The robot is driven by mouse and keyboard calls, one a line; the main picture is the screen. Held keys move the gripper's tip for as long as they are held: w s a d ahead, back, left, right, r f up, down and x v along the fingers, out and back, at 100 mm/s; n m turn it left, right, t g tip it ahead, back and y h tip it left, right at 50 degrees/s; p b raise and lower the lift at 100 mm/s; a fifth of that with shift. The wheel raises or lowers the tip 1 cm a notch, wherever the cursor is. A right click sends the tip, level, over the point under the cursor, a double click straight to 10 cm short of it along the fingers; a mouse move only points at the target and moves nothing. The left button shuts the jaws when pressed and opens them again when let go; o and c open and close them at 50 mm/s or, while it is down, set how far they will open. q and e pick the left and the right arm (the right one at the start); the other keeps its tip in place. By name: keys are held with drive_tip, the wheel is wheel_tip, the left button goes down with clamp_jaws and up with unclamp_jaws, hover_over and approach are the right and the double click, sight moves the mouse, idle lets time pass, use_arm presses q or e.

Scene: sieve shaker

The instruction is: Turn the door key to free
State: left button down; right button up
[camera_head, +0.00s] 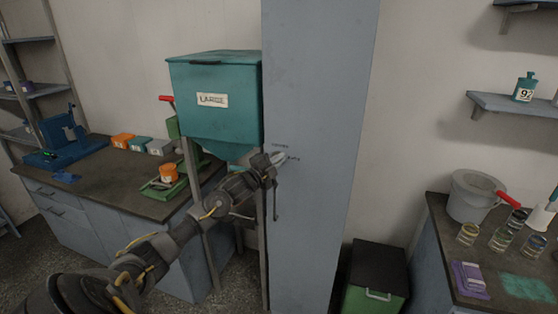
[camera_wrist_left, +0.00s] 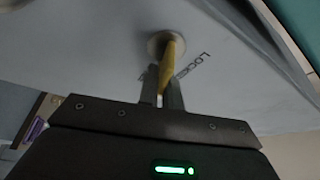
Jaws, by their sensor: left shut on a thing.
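The tall grey-blue cabinet door (camera_head: 318,90) stands in the middle of the head view. My left gripper (camera_head: 276,158) reaches its face near small printed marks, too small to read there. In the left wrist view, a yellow key (camera_wrist_left: 168,62) sits in a round metal lock (camera_wrist_left: 160,42) on the door (camera_wrist_left: 105,45). My left gripper (camera_wrist_left: 162,93) is shut on the key, one finger on each side. In the head view the gripper hides the key. My right gripper is not in view.
A teal hopper (camera_head: 215,110) hangs left of the cabinet, close to my left arm. A workbench (camera_head: 95,190) with small boxes stands at left. A dark-lidded green bin (camera_head: 376,268) stands on the floor right of the cabinet. A bench with jars (camera_head: 468,234) is at right.

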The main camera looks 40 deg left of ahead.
use_arm(q)
drive_tip(key=shift+f+m+g, duration=0.15)
drive_tip(key=shift+m+g, duration=0.15)
drive_tip(key=shift+m, duration=0.45)
drive_tip(key=shift+f+m+g, duration=0.15)
drive_tip(key=shift+m+g, duration=0.15)
drive_tip(key=shift+m, duration=0.45)
drive_tip(key=c, duration=1.6)
unclamp_jaws()
drive_tip(key=shift+s+f+b, duration=0.15)
drive_tip(key=shift+s+b, duration=0.15)
drive_tip(key=shift+s+a+b, duration=0.15)
drive_tip(key=shift+s+b, duration=0.65)
drive_tip(key=shift+s, duration=1.75)
drive_tip(key=shift+s+a+b, duration=0.1)
drive_tip(key=shift+s+b, duration=0.7)
drive_tip(key=shift+s, duration=1.7)
